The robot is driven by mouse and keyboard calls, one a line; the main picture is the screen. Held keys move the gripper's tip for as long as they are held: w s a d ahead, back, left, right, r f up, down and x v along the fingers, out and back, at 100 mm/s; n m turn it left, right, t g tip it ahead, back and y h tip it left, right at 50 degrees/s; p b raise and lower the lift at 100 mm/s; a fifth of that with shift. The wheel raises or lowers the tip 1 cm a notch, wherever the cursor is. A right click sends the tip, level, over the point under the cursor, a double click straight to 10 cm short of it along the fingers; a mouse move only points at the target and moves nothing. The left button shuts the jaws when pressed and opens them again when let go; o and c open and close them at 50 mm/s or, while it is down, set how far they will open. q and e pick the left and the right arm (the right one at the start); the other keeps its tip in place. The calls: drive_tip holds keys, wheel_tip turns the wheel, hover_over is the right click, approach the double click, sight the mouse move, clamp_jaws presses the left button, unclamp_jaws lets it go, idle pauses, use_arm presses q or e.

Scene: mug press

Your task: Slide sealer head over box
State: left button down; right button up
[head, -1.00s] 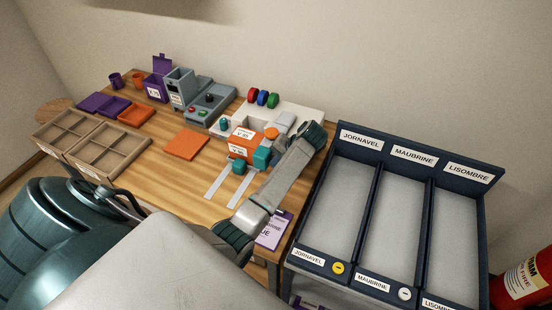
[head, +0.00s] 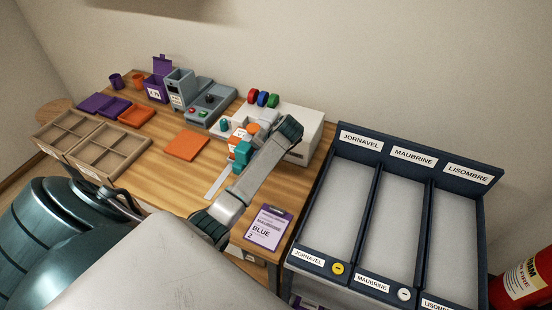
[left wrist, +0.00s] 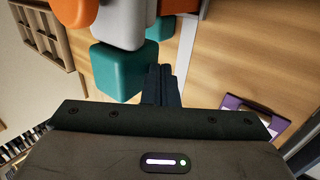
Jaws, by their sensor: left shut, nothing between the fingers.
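The sealer head shows in the head view as a white part with an orange knob (head: 253,128) and a teal block (head: 243,151). It sits over the orange box, of which a labelled patch (head: 238,137) shows; the rest is hidden. In the left wrist view are the orange knob (left wrist: 75,9), white part (left wrist: 120,25) and teal block (left wrist: 117,72). My left gripper (left wrist: 161,72) is shut and empty, its fingers close beside the teal block's right side; I cannot tell if they touch. The arm hides the fingers in the head view. My right gripper is not in view.
A white machine body (head: 312,128) with coloured spools stands behind. A pale strip (head: 217,181) and small teal block (head: 236,168) lie in front. A purple-edged card (head: 268,228) lies at the right table edge. An orange pad (head: 187,144) lies left. A dark three-lane rack (head: 380,270) stands right.

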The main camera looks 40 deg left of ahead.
use_arm(q)
wheel_tip(320, 180, up, 9)
drive_tip(key=d+p, duration=0.2)
drive_tip(key=p, duration=0.1)
drive_tip(key=shift+w+d, duration=0.25)
idle(0.9)
idle(0.4)
